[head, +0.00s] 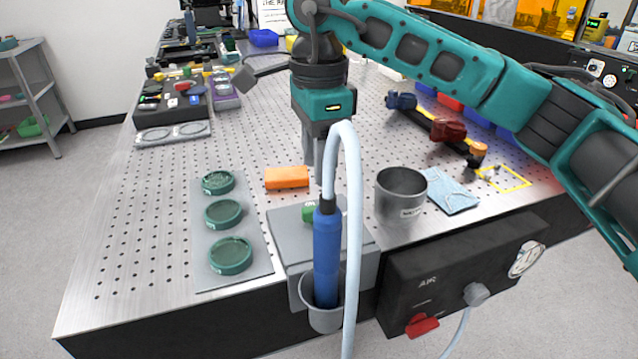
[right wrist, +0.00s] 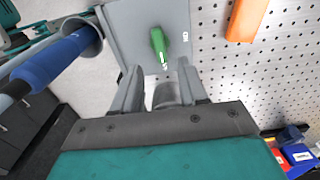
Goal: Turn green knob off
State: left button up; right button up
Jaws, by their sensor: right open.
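The green knob (head: 308,213) sits on top of the grey box (head: 290,238) at the table's front edge, partly hidden behind the blue handle and hose in the head view. In the right wrist view the green knob (right wrist: 158,46) lies on the grey panel (right wrist: 132,30), beside a small white label. My right gripper (head: 317,165) points down above the box. In the right wrist view its fingers (right wrist: 158,75) are apart and empty, with the knob just beyond the tips, not touching them. My left gripper is in neither view.
A blue-handled tool (head: 327,255) stands in a cup on the box's front, its white hose (head: 354,200) arching close to my right gripper. An orange block (head: 287,177), a metal cup (head: 401,196) and a tray with green round pieces (head: 205,270) are nearby.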

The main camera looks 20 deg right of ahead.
notch_tip(320, 180, up, 5)
jog(key=shift+r, duration=0.2)
dwell(0.5)
